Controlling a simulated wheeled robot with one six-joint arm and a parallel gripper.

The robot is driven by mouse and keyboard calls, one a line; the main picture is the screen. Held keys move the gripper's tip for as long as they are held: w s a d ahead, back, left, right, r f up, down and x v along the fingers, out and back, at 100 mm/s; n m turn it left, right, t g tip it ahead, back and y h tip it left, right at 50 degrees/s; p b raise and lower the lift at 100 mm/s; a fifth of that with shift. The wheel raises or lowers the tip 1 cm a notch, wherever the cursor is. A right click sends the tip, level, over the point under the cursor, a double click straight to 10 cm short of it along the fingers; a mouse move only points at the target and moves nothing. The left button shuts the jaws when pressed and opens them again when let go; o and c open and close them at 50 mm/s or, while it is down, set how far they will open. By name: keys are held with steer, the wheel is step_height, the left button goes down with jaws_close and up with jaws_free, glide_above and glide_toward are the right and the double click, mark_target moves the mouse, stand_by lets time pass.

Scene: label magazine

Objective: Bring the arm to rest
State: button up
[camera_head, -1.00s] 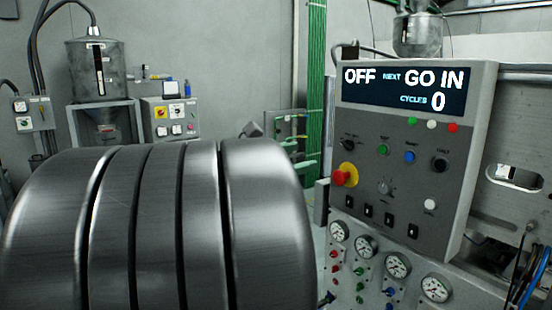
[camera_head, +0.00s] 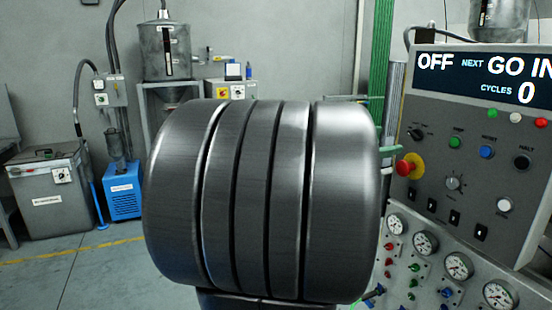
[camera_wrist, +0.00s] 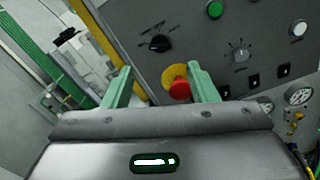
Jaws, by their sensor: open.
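My gripper (camera_wrist: 159,70) shows in the wrist view with its two green fingers apart and nothing held between them. The red stop button (camera_wrist: 180,89) on its yellow base appears between the fingers, beside the right one; I cannot tell how far off it is. In the head view, a large dark banded part of my own arm fills the middle and hides what lies behind it. My gripper does not show there.
The grey control panel (camera_head: 436,160) stands at the right, its display (camera_head: 480,78) reading OFF, GO IN, cycles 0. Gauges (camera_head: 459,266) sit below it. A grey bin (camera_head: 50,190) and a blue unit (camera_head: 123,190) stand at the left, with open floor (camera_head: 105,275) in front.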

mark_target(412, 136)
steer(key=x, duration=0.8)
steer(key=shift+a, duration=0.1)
steer(key=v, duration=1.4)
steer(key=x, duration=1.4)
steer(key=shift+d+p, duration=0.3)
steer(key=shift+w+a+f+m+b, duration=0.1)
steer(key=shift+a+m+b, duration=0.05)
steer(key=shift+m+b, duration=0.3)
steer(key=shift+a+m+b, duration=0.15)
steer(key=shift+m+b, duration=0.15)
steer(key=shift+m, duration=0.75)
steer(key=m, duration=0.5)
steer(key=shift+b, duration=0.4)
steer(key=m, duration=0.4)
steer(key=shift+r+m+p, duration=0.2)
steer(key=shift+m+p, duration=0.1)
steer(key=shift+p, duration=0.1)
steer(key=shift+m+p, duration=1.05)
steer(key=shift+m, duration=1.05)
